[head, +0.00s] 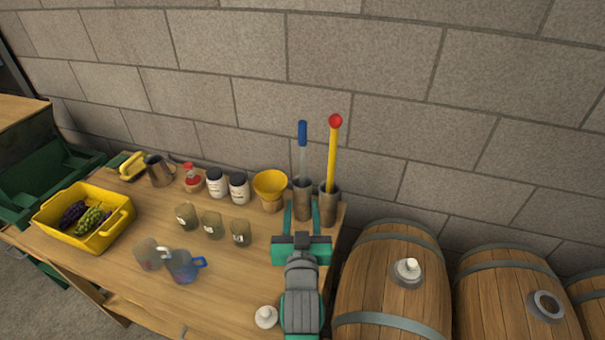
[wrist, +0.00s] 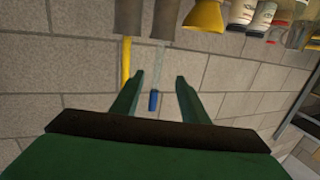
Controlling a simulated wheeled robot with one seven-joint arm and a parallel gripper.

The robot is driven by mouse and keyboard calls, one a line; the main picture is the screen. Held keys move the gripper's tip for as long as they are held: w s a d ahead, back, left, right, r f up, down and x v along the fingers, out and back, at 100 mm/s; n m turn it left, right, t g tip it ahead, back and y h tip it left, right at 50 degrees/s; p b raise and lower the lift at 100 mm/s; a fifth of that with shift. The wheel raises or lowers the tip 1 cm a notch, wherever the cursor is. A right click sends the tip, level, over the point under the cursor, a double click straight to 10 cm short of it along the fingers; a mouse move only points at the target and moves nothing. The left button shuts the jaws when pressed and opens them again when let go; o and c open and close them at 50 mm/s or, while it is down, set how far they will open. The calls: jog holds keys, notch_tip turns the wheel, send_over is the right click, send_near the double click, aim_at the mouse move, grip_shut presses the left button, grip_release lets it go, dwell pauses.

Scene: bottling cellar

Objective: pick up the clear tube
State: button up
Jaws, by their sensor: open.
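The clear tube (head: 303,163) has a blue top end and stands upright in a dark metal cup (head: 303,204) at the back right of the table. In the wrist view, which is upside down, the clear tube (wrist: 160,55) and its blue end appear between the fingers. My gripper (head: 302,202) is open, its fingers pointing towards the cup from the front. It also shows in the wrist view (wrist: 160,77). Nothing is held. I cannot tell how far the fingertips are from the tube.
A yellow rod (head: 333,158) with a red ball stands in another cup close on the right. A yellow funnel (head: 270,184) is close on the left. Jars (head: 239,189), small cups (head: 213,225) and a white stopper (head: 266,317) share the table. The block wall is behind; barrels (head: 392,283) stand right.

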send_near(302, 130)
jog(key=shift+t, duration=0.3)
jog(key=w, duration=0.5)
jog(key=shift+r, duration=0.25)
jog(key=shift+w+f, duration=0.25)
jog(key=shift+w, duration=1.3)
jog(key=shift+w+f, duration=0.2)
jog(key=shift+w, duration=1.35)
grip_shut()
